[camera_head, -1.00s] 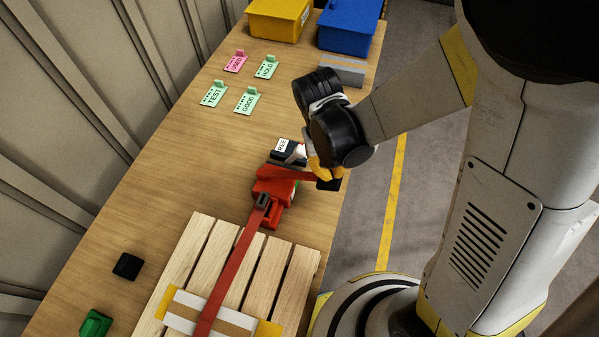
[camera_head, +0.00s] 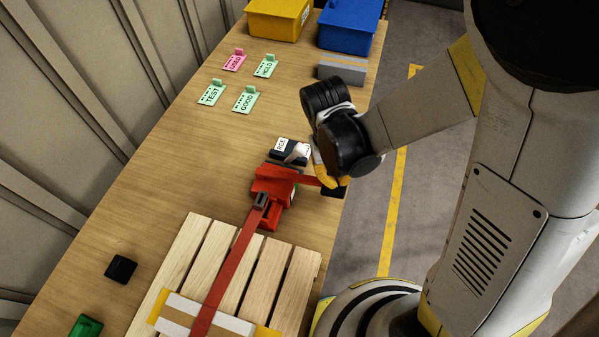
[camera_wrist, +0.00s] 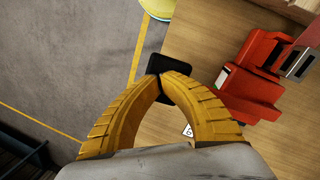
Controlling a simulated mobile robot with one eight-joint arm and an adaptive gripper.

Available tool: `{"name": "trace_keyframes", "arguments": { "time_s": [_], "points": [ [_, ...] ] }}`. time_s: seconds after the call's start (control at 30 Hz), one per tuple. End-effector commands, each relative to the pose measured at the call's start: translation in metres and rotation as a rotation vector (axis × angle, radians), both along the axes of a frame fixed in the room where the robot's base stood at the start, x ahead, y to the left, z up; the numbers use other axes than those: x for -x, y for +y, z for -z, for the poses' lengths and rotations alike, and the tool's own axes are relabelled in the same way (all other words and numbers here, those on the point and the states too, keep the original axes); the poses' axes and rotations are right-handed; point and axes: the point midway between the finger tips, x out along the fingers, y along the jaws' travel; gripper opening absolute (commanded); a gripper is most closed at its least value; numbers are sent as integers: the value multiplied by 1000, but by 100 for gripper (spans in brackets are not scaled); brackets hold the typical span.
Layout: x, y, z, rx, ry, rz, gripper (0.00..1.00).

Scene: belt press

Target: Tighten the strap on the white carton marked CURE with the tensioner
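The red tensioner (camera_head: 270,195) stands on the table at the end of the pallet, with the red strap (camera_head: 232,272) running from it. The strap crosses a white box top with yellow corners (camera_head: 240,327), probably the carton, cut off at the bottom edge; no CURE mark is readable. My gripper (camera_head: 325,182) is at the black end of the tensioner's lever (camera_head: 338,192), near the table's right edge. In the wrist view its yellow fingertips (camera_wrist: 160,77) meet over the black lever end (camera_wrist: 153,63); I see no clear grip around it. The tensioner body (camera_wrist: 248,85) is at right.
A slatted wooden pallet (camera_head: 190,257) lies under the box. A dark labelled block (camera_head: 288,148) sits behind the tensioner. Black (camera_head: 121,268) and green (camera_head: 86,326) blocks lie at left. Small tags (camera_head: 212,94), a yellow bin (camera_head: 277,20) and a blue bin (camera_head: 347,27) are farther back.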

Motion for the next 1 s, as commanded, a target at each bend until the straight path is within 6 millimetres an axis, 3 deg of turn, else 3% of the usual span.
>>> {"name": "trace_keyframes", "arguments": {
  "time_s": [0.13, 0.53, 0.87, 1.0],
  "points": [
    [1, -3, 12, 0, -1, 0, 0],
    [1, -3, 13, 0, -1, 0, 0],
    [2, -6, 33, 0, -1, 1, 0],
    [2, -6, 31, 0, -1, 1, 0]
  ]
}}
